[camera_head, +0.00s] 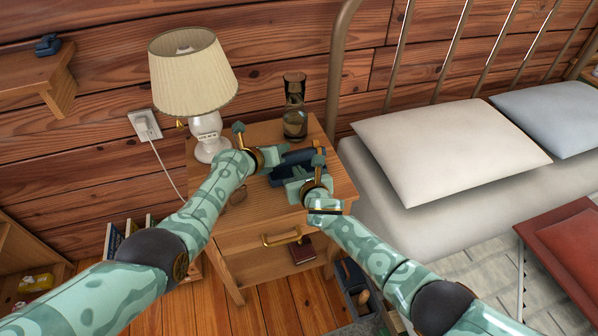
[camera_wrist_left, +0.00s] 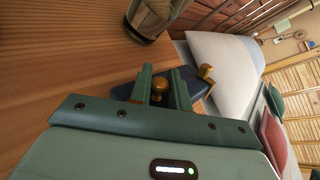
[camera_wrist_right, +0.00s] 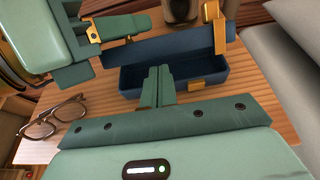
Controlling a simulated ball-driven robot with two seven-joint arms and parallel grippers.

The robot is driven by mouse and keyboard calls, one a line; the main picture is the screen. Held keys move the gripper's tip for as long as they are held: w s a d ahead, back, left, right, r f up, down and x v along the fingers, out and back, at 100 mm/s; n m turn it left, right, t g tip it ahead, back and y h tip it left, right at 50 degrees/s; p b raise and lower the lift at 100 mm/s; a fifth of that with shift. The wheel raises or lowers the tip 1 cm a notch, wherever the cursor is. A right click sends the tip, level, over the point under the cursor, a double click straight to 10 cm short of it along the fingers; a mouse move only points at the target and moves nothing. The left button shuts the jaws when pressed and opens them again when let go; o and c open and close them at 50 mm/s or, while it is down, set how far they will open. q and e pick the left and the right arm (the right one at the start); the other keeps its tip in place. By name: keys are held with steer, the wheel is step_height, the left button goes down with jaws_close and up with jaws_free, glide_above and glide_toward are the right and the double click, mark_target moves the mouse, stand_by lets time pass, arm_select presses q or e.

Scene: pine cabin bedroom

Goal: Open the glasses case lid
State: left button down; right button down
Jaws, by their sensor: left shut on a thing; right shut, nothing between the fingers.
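The dark blue glasses case (camera_head: 292,172) lies on the nightstand and is partly hidden by my grippers. In the right wrist view its lid (camera_wrist_right: 165,46) is raised, with a brass clasp (camera_wrist_right: 219,36) on it, and the open box (camera_wrist_right: 185,80) shows below with a brass catch (camera_wrist_right: 207,90).
Folded-out glasses (camera_wrist_right: 50,117) lie on the nightstand (camera_head: 262,205) left of the case. A lamp (camera_head: 208,130) stands at the back left. A glass vessel (camera_head: 295,122) stands behind the case. The bed with white pillow (camera_head: 450,148) is on the right.

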stand_by(0.3)
arm_select(q)
steer(key=shift+f, duration=0.2)
arm_select(e)
steer(key=shift+w+a+r, duration=0.2)
steer(key=shift+w+r, duration=0.3)
steer(key=shift+r, duration=0.25)
arm_select(q)
steer(key=c, duration=1.4)
jaws_free()
steer(key=shift+s, duration=0.1)
steer(key=shift+c, duration=0.2)
steer(key=shift+r, duration=0.1)
